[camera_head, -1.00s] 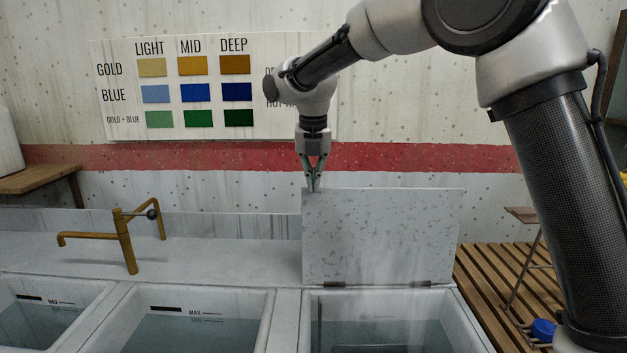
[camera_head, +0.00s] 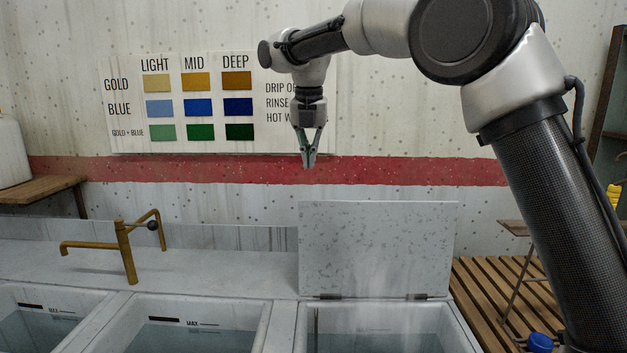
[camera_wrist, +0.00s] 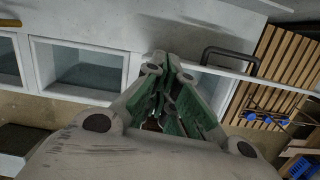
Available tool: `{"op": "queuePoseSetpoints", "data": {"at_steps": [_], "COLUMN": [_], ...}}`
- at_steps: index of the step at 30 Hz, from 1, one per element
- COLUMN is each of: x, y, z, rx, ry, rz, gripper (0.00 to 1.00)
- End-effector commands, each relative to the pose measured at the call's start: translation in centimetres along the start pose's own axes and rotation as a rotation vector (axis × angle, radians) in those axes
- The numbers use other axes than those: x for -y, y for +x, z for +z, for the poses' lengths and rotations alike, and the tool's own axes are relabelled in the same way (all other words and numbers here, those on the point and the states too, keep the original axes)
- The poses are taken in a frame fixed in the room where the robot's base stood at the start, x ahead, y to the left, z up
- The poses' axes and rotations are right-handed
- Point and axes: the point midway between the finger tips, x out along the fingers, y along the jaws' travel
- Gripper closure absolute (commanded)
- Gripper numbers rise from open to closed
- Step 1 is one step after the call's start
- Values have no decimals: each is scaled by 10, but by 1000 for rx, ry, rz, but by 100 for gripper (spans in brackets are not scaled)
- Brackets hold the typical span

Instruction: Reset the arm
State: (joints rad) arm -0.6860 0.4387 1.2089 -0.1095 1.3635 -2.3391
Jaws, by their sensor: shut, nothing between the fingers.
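My gripper (camera_head: 309,163) is shut and empty. It points down in front of the wall's red stripe, above the top edge of the raised speckled lid (camera_head: 378,250). A gap shows between the fingertips and the lid in the head view. The wrist view shows the gripper fingers (camera_wrist: 168,92) close together, with nothing seen between them. My arm reaches in from the right, bent at the elbow.
Several water-filled basins line the counter, among them the middle basin (camera_head: 200,308) and the lidded one at right. A brass tap (camera_head: 125,252) stands at left. A slatted wooden rack (camera_head: 480,290) and a blue-capped item (camera_head: 540,343) are at right. A colour chart (camera_head: 220,65) hangs behind.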

Motion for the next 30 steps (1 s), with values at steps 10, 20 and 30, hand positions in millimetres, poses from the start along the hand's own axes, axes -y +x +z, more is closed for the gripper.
{"op": "queuePoseSetpoints", "data": {"at_steps": [10,20,30], "x": [31,242,392], "y": [53,42,45], "z": [-40,-148,-291], "rx": [-45,-56,-52], "ry": [1030,2316,2908], "rz": [-37,-43,120], "gripper": [100,100,100]}}
